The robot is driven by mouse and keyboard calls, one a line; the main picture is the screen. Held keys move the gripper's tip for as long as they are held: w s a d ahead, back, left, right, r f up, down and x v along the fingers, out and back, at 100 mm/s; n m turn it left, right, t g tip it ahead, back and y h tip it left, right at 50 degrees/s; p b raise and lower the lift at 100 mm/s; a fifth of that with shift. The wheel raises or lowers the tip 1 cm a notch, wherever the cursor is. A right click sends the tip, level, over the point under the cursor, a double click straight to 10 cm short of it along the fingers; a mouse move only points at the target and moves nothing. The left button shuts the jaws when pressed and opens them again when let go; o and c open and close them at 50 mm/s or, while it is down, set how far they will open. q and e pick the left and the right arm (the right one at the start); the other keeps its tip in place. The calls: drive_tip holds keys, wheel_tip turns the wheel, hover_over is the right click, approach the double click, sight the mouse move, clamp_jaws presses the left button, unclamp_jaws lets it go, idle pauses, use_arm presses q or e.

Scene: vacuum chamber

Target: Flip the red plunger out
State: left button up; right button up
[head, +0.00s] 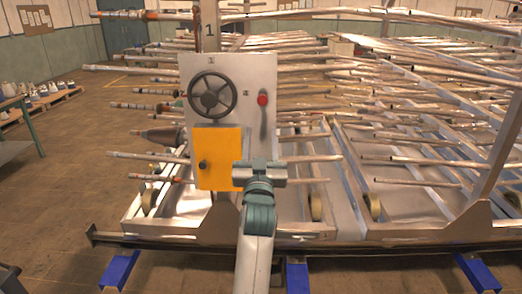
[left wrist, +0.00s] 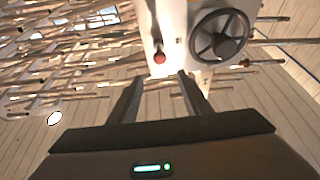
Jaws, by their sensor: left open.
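The red plunger (head: 262,99) is a small round red knob on the upper right of a grey upright panel (head: 255,70), with a short dark stem or shadow below it. In the left wrist view the red plunger (left wrist: 159,57) shows just beyond and between my fingertips. My left gripper (head: 259,166) is in front of the panel, lower than the plunger in the picture; its fingers are hard to make out there. In the left wrist view my left gripper (left wrist: 160,77) has its two fingers apart with nothing between them. I see no contact with the plunger. My right gripper is not in view.
A dark handwheel (head: 212,94) is left of the plunger. A yellow plate (head: 217,158) with a black knob (head: 203,164) is below. Many metal rods stick out from the frame around the panel. A rail (head: 330,240) on blue supports (head: 120,268) runs along the front.

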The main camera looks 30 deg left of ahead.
use_arm(q)
drive_tip(key=shift+v, duration=1.1)
